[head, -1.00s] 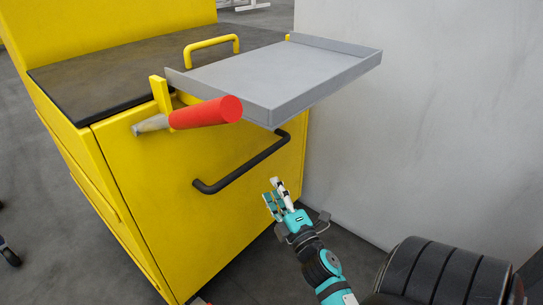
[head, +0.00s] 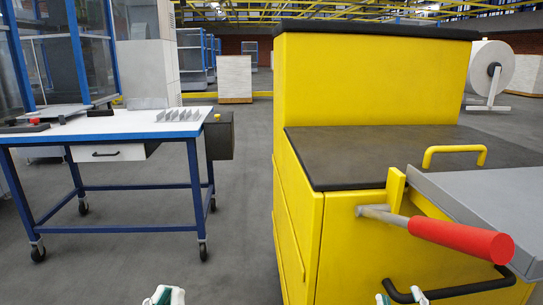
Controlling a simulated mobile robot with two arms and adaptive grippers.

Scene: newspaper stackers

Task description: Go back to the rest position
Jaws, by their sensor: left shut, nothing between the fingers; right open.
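My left gripper (head: 165,296) shows at the bottom edge of the head view, left of the yellow cabinet. Only its white and teal tip is in the picture; it is shut and empty.
The yellow cabinet (head: 300,215) stands at right with a red-handled lever (head: 462,238) and a grey tray (head: 490,195) jutting out. A blue-framed table (head: 120,130) on casters stands at left. The floor (head: 235,220) between them is clear.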

